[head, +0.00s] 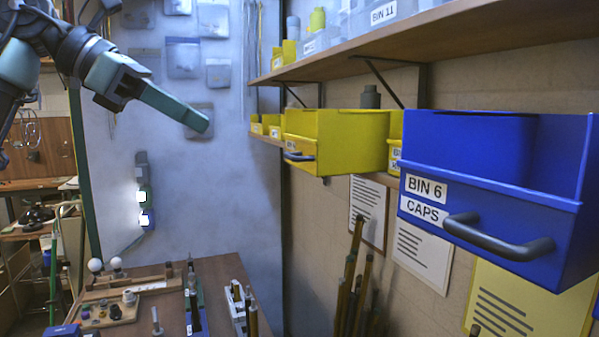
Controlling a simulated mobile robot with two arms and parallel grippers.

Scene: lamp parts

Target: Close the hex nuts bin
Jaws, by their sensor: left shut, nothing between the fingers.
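No label reading hex nuts is legible in the head view. A yellow bin (352,140) with a dark handle (299,156) juts out from the lower shelf, and its label is too small and angled to read. A large blue bin (490,190) at the right is labelled BIN 6 CAPS and has a dark bar handle (497,240). My left gripper (203,121) reaches in from the upper left, shut and empty. It appears in the air left of the yellow bin, apart from it. My right gripper is out of view.
Small yellow bins (266,124) stand farther along the lower shelf. An upper shelf (430,38) with clear bins, one labelled BIN 11, overhangs them. A workbench (220,270) with lamp parts stands below left. Rods (352,285) lean against the wall under the bins.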

